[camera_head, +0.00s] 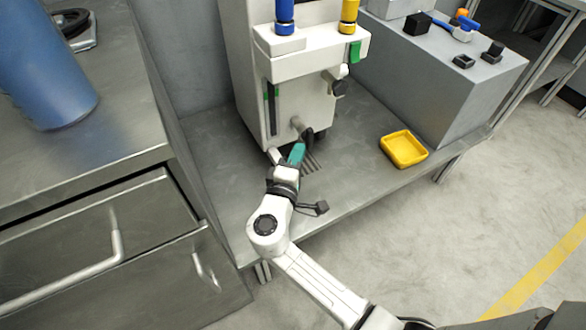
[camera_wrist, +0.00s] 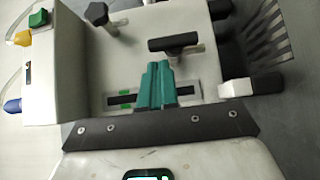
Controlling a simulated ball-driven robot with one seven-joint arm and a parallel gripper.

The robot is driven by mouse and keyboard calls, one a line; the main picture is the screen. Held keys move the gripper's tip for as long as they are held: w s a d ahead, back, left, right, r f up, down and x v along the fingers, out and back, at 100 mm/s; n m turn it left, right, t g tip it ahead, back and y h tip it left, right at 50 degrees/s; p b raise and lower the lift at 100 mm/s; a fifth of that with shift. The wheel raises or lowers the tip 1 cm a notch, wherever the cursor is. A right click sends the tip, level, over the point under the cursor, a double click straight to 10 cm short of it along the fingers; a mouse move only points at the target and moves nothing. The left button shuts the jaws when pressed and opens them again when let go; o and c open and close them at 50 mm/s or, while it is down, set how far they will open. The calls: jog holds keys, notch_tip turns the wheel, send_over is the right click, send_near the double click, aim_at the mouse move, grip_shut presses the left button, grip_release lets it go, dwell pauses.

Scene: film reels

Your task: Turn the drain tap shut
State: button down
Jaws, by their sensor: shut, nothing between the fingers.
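The drain tap's black bar handle (camera_wrist: 173,43) sits on a short metal stem on the front of the white machine (camera_wrist: 130,70). In the wrist view the bar lies level across the picture. In the head view the dark handle (camera_head: 307,135) shows low on the machine front, just beyond my fingers. My gripper (camera_head: 297,152) has teal fingers, shut together and empty.
A dark star-shaped knob (camera_wrist: 97,14) sits higher on the machine. A slotted gauge with green marks (camera_wrist: 125,98) is behind the fingers. A yellow tray (camera_head: 404,150) lies on the bench to the right. A grey block (camera_head: 440,85) stands behind it. The bench front is mostly clear.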

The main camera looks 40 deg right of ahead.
aim_at(306, 132)
jog(key=shift+b+x, duration=0.3)
jog(key=shift+x, duration=1.4)
jog(key=shift+r+p, duration=0.2)
jog(key=shift+p, duration=0.15)
